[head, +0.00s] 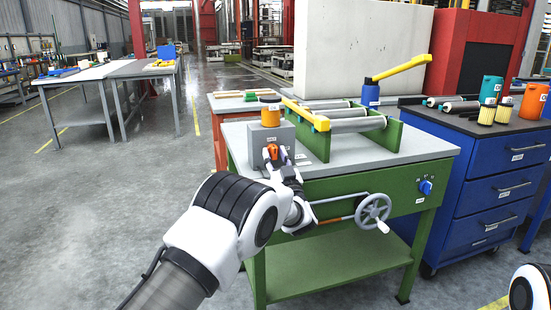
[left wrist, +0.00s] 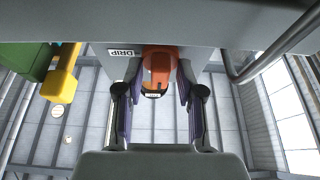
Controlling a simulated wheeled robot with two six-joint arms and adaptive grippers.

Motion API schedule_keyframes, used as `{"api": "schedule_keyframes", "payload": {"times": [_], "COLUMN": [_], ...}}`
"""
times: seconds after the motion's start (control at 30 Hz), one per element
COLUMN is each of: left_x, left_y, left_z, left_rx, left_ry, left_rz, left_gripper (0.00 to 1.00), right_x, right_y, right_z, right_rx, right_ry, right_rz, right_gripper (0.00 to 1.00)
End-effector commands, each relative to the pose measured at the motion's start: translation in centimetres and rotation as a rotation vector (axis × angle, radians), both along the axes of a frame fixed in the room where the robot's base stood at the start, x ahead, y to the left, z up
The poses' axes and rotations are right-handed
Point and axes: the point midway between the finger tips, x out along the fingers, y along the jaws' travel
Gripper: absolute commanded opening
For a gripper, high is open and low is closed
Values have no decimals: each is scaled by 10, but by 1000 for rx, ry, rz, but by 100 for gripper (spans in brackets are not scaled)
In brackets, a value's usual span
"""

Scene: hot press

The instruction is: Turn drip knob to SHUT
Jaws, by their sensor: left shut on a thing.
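The drip knob (head: 271,152) is a small orange handle on the front of a grey box (head: 284,138) on the green bench. My left gripper (head: 285,160) is at the box front with its fingers around the knob. In the left wrist view the orange knob (left wrist: 160,65) sits between the two purple-padded fingers of my left gripper (left wrist: 157,80), beside a DRIP label (left wrist: 122,52). A small dark tag (left wrist: 153,94) shows below the knob, its text too small to read. My right gripper is out of view; only part of my right arm shows at the lower right.
The green bench (head: 345,195) carries rollers (head: 358,124) with a yellow lever, and a grey handwheel (head: 373,211) and blue switch (head: 426,187) on its front. A blue drawer cabinet (head: 470,178) is at right. Open floor lies left.

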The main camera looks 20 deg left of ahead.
Motion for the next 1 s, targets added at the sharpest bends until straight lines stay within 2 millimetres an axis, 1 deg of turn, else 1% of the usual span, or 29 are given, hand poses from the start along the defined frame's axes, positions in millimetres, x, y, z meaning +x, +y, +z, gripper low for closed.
{"api": "schedule_keyframes", "payload": {"times": [0.03,0.37,0.4,0.67,0.77,0.87,1.0], "left_x": [0,0,0,0,-4,-15,-38], "left_y": [1,1,1,0,-4,-12,-27], "left_z": [-3,-3,-3,-1,-3,-10,-22], "left_rx": [-5,-6,-6,-3,-3,-2,-1], "left_ry": [4,4,4,0,1,4,5], "left_rz": [2,1,1,0,-1,-1,-2], "left_gripper": [3,3,44,44,44,44,44], "right_x": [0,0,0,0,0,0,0], "right_y": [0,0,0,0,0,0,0], "right_z": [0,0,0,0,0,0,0], "right_rx": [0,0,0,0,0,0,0], "right_ry": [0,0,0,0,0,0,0], "right_rz": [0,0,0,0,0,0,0], "right_gripper": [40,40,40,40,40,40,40]}}
